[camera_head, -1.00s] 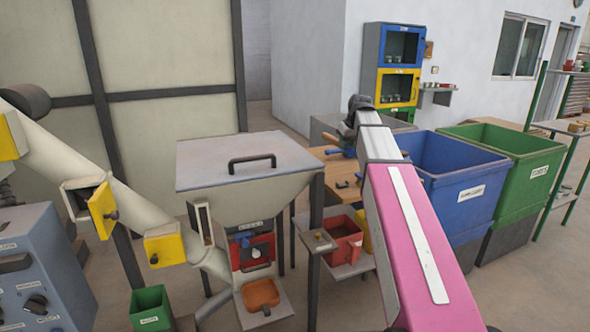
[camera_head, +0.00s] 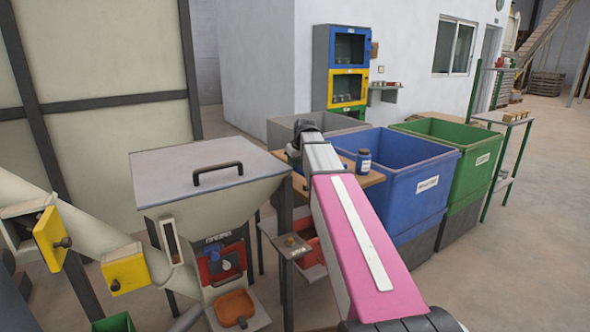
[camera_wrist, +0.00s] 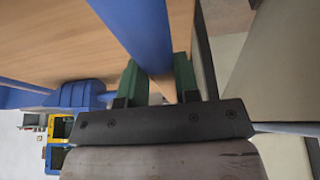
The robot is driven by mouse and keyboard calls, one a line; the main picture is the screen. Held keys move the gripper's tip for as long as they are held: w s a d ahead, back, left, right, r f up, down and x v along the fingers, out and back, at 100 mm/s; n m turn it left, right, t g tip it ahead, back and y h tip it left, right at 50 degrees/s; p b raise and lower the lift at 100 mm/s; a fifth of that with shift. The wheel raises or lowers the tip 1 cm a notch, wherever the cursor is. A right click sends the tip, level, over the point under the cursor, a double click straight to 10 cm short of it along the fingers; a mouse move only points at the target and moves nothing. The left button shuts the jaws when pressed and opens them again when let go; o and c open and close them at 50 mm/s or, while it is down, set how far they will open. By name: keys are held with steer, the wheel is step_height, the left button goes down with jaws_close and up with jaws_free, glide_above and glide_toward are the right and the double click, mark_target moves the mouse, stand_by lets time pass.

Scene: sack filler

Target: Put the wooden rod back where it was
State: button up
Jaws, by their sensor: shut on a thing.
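In the wrist view, my gripper (camera_wrist: 158,75) has two green fingers, shut on a blue bar (camera_wrist: 140,30). The bar runs from the top edge down between the fingers. A wooden tabletop (camera_wrist: 45,40) lies behind it. I cannot tell whether this bar is the wooden rod; no plainly wood-coloured rod shows. In the head view, my pink and silver arm reaches toward the wooden table (camera_head: 374,179), and its far end hides the gripper and whatever it holds.
The grey hopper (camera_head: 205,178) stands left of my arm. A blue bin (camera_head: 405,192) and a green bin (camera_head: 470,165) stand to the right. Open floor lies at front right.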

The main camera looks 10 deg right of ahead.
mark_target(295, 170)
steer(key=shift+f, duration=1)
steer(key=shift+f, duration=0.55)
steer(key=o, duration=1)
steer(key=shift+r, duration=0.45)
steer(key=v, duration=1.2)
steer(key=shift+r, duration=0.15)
